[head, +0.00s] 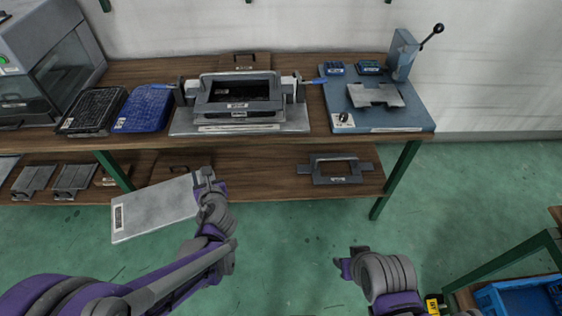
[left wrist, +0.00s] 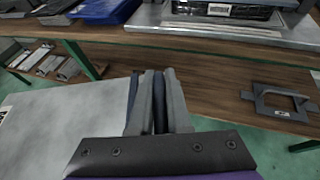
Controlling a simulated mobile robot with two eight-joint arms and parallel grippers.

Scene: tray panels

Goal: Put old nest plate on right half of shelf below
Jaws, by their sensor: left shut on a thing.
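My left gripper (head: 206,180) is shut on the right edge of a flat light-grey plate (head: 158,209) with a white label at its left end. The plate is held in front of the lower shelf (head: 262,178), over its left part, and also shows in the left wrist view (left wrist: 60,125). A dark frame with side tabs and a rectangular opening (head: 316,173) lies on the right half of that shelf. I cannot tell which piece is called the old nest plate. My right gripper (head: 350,262) is low in front of the shelf; its finger gap is unclear.
The bench top (head: 145,72) above holds a grey fixture (head: 238,98), black and blue trays (head: 145,108) and a blue lever press (head: 378,117). Several grey brackets (head: 73,180) lie at the shelf's left. Green legs (head: 396,180) stand at its ends. Bare shelf shows beside the frame.

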